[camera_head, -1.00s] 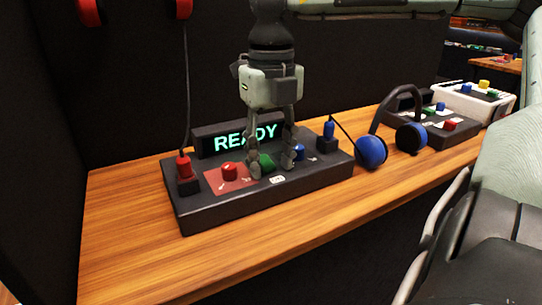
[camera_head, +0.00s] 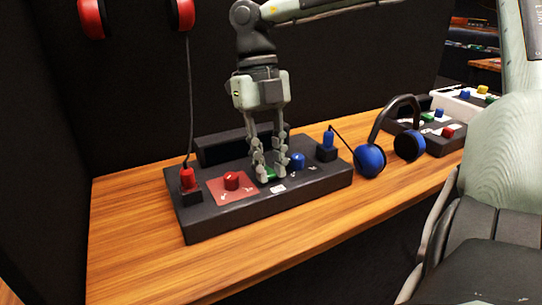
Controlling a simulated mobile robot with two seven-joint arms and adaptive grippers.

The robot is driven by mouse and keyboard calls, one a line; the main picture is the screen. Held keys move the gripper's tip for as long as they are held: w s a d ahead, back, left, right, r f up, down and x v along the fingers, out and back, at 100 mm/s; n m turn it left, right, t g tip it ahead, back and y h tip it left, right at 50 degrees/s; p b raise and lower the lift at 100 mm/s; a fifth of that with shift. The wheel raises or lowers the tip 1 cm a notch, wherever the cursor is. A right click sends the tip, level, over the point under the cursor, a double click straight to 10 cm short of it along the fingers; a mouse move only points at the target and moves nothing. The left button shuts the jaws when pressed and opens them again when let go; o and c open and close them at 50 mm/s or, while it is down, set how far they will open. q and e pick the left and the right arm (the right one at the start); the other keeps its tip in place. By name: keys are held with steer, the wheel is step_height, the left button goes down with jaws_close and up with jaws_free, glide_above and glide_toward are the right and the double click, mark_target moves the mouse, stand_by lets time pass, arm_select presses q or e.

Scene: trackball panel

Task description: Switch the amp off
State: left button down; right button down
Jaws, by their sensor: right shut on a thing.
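The amp (camera_head: 225,218) is a dark panel box on the wooden desk. Its display bar (camera_head: 215,149) at the back is dark, with no lettering. A red knob (camera_head: 231,181) sits on a red plate at left, and a blue knob (camera_head: 298,160) is at right. Between them is a green control (camera_head: 270,175), mostly hidden by my right gripper (camera_head: 271,173). This gripper points down from above, with its fingers closed around the green control. My left gripper is not in view.
A red plug (camera_head: 187,179) with a cable stands at the amp's left end, a blue plug (camera_head: 328,141) at its right end. Blue headphones (camera_head: 370,160) stand to the right, with another control box (camera_head: 447,140) beyond. The desk front (camera_head: 250,240) is bare.

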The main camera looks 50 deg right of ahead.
steer(key=shift+w+g, duration=0.15)
steer(key=shift+g, duration=0.35)
steer(key=shift+r, duration=0.1)
steer(key=c, duration=1.4)
jaws_free()
steer(key=shift+o, duration=0.2)
steer(key=v, duration=1.2)
steer(key=shift+d, duration=0.25)
